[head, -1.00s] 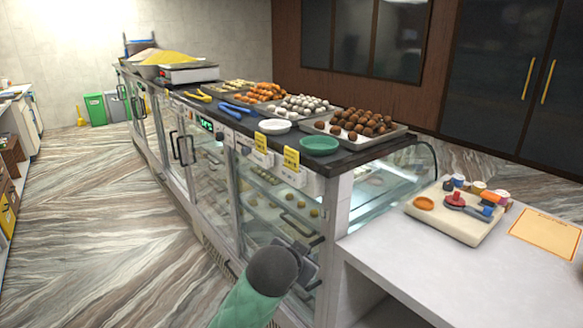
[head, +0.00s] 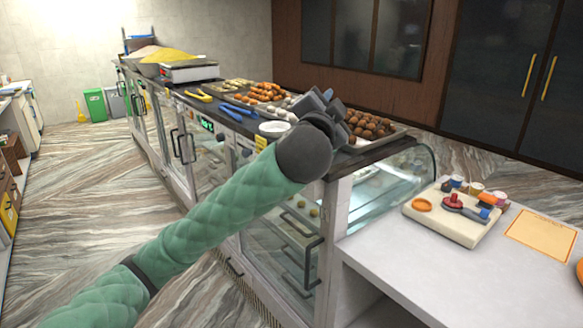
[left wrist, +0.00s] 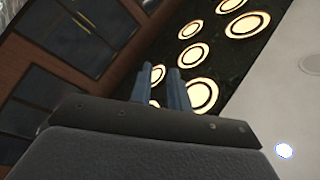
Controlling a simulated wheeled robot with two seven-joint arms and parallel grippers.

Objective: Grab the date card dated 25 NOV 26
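A yellow date card (head: 260,143) stands at the front edge of the display counter in the head view; its print is too small to read. A second yellow card seen earlier to its right is hidden behind my left arm. My left gripper (head: 328,98) is raised over the right end of the counter, in front of the trays of sweets. In the left wrist view its two fingers (left wrist: 163,88) stand a little apart with nothing between them. That view faces the ceiling lamps and dark cabinet. My right gripper is not in view.
The glass display counter (head: 300,240) holds metal trays of sweets, a white dish (head: 274,128) and blue tongs (head: 238,110) on top. A lower white counter (head: 400,255) at right carries a cream board (head: 450,222) with stamps and an orange sheet (head: 540,233). The floor at left is clear.

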